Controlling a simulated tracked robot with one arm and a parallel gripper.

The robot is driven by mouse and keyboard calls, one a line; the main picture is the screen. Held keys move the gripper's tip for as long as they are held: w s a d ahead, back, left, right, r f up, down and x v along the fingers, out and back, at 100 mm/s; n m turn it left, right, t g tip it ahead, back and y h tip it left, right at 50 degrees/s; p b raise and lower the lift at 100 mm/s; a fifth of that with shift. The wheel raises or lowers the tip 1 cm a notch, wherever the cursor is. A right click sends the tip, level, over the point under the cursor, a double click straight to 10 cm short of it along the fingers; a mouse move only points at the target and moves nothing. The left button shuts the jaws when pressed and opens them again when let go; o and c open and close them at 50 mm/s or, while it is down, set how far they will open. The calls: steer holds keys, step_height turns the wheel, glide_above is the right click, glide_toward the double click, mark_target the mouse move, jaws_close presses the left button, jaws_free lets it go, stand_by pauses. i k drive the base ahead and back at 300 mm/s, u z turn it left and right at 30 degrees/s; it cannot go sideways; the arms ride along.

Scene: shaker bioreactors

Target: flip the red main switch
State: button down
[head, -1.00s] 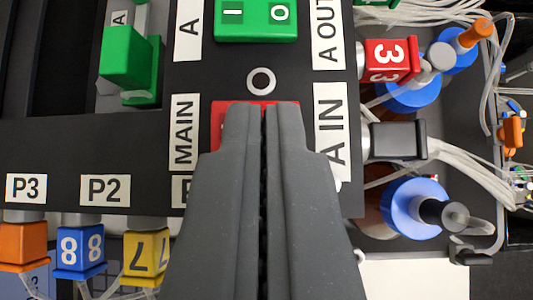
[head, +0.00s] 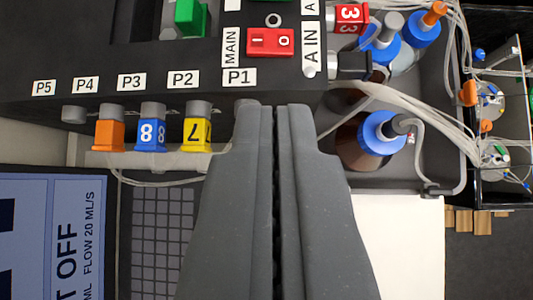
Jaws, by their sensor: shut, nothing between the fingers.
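The red main switch (head: 270,42) is a rocker marked I on its left and 0 on its right, set in the black panel (head: 180,58). The MAIN label (head: 231,47) is just left of it. The whole switch shows, but I cannot tell for sure which side is pressed in. My gripper (head: 272,106) is shut and empty. Its tips are below the switch in the picture, apart from it, near the panel's lower edge and under the P1 label (head: 239,77).
Orange (head: 109,134), blue (head: 152,134) and yellow (head: 197,134) numbered plugs hang left of my fingers. Blue-capped bottles (head: 383,133) with tubing stand in a grey tray at right. A green switch (head: 190,17) is at the top. A display (head: 50,235) is lower left.

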mark_target(261, 42)
steer(key=k, duration=1)
